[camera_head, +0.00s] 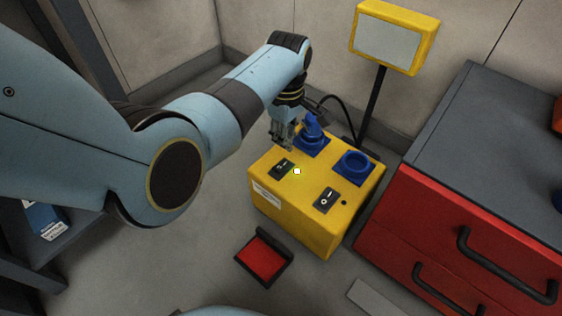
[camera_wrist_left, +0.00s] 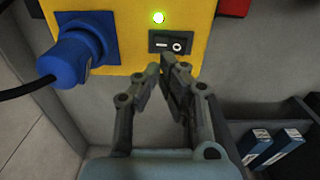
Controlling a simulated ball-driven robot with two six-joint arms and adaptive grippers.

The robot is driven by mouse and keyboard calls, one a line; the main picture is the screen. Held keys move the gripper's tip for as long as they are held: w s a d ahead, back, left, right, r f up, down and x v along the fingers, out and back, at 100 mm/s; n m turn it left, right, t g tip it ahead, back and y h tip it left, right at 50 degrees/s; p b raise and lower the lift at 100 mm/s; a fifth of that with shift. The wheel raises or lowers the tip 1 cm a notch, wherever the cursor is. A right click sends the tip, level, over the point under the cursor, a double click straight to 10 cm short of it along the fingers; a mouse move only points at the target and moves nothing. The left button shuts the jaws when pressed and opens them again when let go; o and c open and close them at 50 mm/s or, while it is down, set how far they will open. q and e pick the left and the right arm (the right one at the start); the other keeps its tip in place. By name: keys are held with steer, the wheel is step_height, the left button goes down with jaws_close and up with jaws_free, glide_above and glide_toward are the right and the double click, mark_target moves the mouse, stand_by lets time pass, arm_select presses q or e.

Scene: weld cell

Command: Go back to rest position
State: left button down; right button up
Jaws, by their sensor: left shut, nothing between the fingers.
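My left gripper (camera_head: 283,135) hangs over the left part of the yellow box (camera_head: 305,233), close to a black rocker switch (camera_head: 282,168). In the left wrist view the gripper (camera_wrist_left: 160,75) is shut and empty, its fingertips just short of the same switch (camera_wrist_left: 171,43) as seen there. A blue plug (camera_head: 312,129) with a black cable sits in one blue socket on the box. A second blue socket (camera_head: 355,167) is empty. My right gripper is not in view.
A screen in a yellow frame (camera_head: 388,43) stands on a dark post behind the box. A red cabinet (camera_head: 450,245) with a grey top is close on the right. A red pedal (camera_head: 264,257) lies on the floor in front. A dark shelf (camera_head: 50,245) stands left.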

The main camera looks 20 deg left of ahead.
arm_select(q)
steer(key=shift+r, duration=0.4)
steer(key=shift+f, duration=0.1)
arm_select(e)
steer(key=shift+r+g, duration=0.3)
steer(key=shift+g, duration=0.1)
